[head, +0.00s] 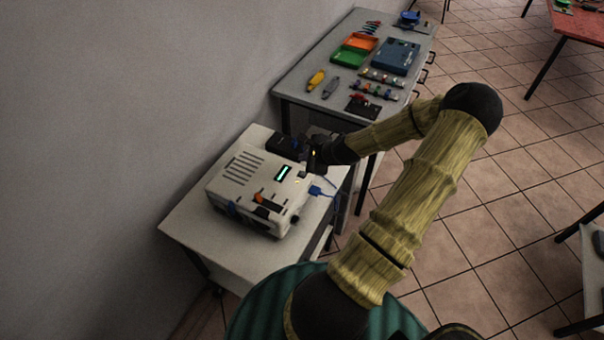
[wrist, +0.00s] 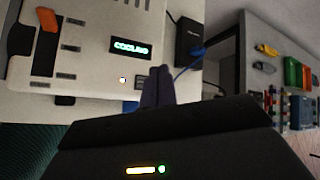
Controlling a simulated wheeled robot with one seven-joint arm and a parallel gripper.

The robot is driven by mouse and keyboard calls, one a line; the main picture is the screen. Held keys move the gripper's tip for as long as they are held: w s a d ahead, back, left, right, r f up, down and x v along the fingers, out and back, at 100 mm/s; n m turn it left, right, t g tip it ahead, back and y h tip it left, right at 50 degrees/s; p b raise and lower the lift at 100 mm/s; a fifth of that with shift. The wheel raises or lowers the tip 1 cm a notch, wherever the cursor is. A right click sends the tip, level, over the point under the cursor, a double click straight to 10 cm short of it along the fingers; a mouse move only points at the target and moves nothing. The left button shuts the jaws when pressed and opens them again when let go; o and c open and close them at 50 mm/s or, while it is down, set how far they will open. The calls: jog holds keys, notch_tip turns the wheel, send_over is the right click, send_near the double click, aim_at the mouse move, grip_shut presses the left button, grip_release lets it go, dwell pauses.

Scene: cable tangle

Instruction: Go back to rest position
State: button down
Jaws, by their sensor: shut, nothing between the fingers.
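My gripper (head: 308,150) is at the back right of the white device in the head view, close to a black box. In the wrist view my gripper's fingers (wrist: 158,78) are together with nothing between them. The white device (head: 240,172) sits on a small light table and has vents, an orange lever and a glowing display (wrist: 131,48). The display appears to read "COOLING". Whether the fingers touch anything is not clear.
A black box (head: 285,144) with a blue cable lies behind the device. A blue plug (head: 317,191) sits at the device's right side. The grey workbench (head: 296,87) behind holds trays and tools. A wall is at left; tiled floor is open at right.

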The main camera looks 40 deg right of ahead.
dwell(0.3)
jog(key=s+a+r+n+g+y, duration=0.1)
jog(key=a+r+n+g, duration=0.15)
jog(key=a+n, duration=0.45)
jog(key=s+a+r+n+g, duration=0.1)
jog(key=a+n+g, duration=0.2)
jog(key=a+n, duration=0.4)
jog(key=s+a+r+n, duration=0.4)
jog(key=a+r+n, duration=0.2)
jog(key=a, duration=0.1)
jog(key=s+a+r+n+g+h, duration=0.1)
jog(key=s+a+r+n, duration=0.4)
jog(key=a, duration=0.3)
jog(key=shift+s+a+r+n+h, duration=0.15)
jog(key=shift+s+r+n+h, duration=0.15)
jog(key=shift+r+n, duration=0.45)
jog(key=shift+w+r, duration=0.15)
jog(key=shift+s, duration=0.2)
